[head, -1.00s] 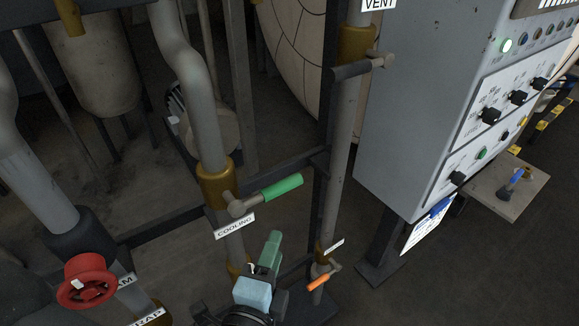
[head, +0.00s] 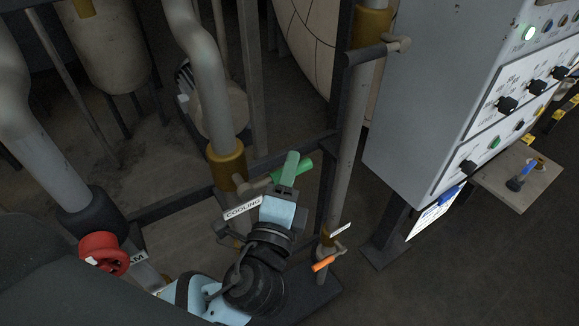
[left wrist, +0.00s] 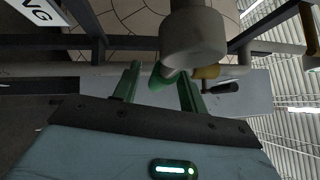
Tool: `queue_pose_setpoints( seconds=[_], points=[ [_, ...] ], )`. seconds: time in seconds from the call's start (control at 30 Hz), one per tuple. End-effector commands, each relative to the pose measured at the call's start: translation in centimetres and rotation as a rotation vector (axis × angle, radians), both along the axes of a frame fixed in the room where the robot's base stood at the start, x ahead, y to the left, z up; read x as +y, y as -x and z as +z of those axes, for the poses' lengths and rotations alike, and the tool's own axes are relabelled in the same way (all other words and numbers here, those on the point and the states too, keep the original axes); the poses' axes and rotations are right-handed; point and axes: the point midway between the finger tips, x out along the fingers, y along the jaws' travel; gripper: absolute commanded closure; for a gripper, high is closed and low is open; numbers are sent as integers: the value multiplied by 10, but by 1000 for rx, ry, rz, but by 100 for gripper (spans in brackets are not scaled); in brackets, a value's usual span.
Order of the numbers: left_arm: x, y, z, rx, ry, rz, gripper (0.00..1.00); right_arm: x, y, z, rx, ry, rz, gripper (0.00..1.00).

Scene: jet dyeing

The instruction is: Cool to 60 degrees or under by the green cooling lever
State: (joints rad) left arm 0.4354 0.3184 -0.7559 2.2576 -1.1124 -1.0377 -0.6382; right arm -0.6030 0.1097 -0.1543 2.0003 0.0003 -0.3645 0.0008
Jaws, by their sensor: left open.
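The green cooling lever (head: 305,167) sticks out to the right from its valve on the pipe with the brass collar (head: 226,160), above the white COOLING label (head: 242,208). My left gripper (head: 287,168) is at the lever, its green fingers covering part of the handle. In the left wrist view my left gripper (left wrist: 160,88) is open, and the green lever (left wrist: 158,80) shows between its two fingers. I cannot tell whether either finger touches it. My right gripper is in neither view.
A red handwheel (head: 103,252) is at lower left. A valve with an orange handle (head: 324,264) stands just right of my left wrist. The grey control cabinet (head: 440,90) is at right, with a small shelf (head: 520,190) below it. A vertical pipe (head: 347,150) stands close to the lever's right.

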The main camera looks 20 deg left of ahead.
Motion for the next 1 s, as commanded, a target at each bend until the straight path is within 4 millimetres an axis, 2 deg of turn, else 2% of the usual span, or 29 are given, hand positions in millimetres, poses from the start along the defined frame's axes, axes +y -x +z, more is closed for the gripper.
queue_pose_setpoints(
  seconds=[0.13, 0.43, 0.73, 1.0],
  points=[
    [1, -9, 2, -1, 0, 0, 58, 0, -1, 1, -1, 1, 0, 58],
    [1, -11, 1, 1, 1, 0, 59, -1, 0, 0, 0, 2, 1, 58],
    [1, -10, 1, 1, 1, 0, 98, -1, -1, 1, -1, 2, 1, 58],
    [1, -11, 1, 1, 2, 0, 100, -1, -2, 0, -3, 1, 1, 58]
  ],
)
